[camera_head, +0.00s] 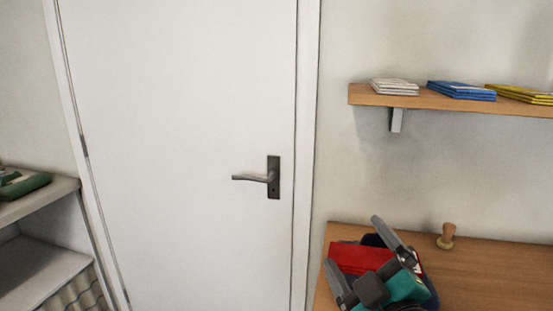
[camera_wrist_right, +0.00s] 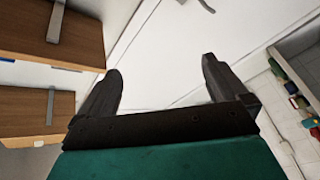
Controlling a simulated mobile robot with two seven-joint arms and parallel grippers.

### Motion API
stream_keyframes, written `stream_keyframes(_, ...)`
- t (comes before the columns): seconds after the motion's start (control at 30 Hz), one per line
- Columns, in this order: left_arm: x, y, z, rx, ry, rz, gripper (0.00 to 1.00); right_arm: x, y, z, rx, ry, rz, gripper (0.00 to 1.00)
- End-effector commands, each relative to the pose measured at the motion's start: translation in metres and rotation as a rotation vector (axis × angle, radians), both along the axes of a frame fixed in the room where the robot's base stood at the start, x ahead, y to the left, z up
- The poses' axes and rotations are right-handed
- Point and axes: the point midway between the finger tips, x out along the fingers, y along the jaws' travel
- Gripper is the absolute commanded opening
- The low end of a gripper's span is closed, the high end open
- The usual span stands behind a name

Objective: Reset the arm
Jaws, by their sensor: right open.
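My right gripper (camera_head: 352,243) is at the lower right of the head view, in front of the wooden tabletop. Its two dark fingers are spread apart. In the right wrist view the fingers (camera_wrist_right: 162,66) are also wide apart, with only the white door behind the gap and nothing held. A red and dark blue item (camera_head: 352,258) shows behind the gripper in the head view. The gripper hides much of it, and I cannot tell whether they touch. My left gripper is not in view.
A white door (camera_head: 180,120) with a grey handle (camera_head: 272,178) is closed. A wall shelf (camera_head: 420,99) holds white, blue and yellow stacks. A small wooden knob-shaped object (camera_head: 446,236) stands on the wooden tabletop (camera_head: 490,270). White shelving (camera_head: 45,262) is at left.

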Motion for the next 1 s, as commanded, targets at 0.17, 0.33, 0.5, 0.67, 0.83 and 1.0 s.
stream_keyframes(0.17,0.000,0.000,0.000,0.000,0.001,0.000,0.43,-0.041,-0.051,-0.106,0.241,0.515,-0.227,1.00)
stream_keyframes(0.33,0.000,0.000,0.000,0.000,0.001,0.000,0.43,-0.100,-0.072,-0.173,0.368,0.876,-0.369,1.00)
stream_keyframes(0.5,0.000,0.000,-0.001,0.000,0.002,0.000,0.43,-0.153,-0.078,-0.209,0.439,1.127,-0.461,1.00)
stream_keyframes(0.67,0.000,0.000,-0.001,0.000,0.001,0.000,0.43,-0.200,-0.080,-0.230,0.483,1.325,-0.527,1.00)
stream_keyframes(0.83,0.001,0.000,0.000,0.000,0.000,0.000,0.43,-0.220,-0.078,-0.245,0.512,1.407,-0.546,1.00)
stream_keyframes(1.0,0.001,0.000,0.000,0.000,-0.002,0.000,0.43,-0.202,-0.074,-0.260,0.534,1.331,-0.502,1.00)
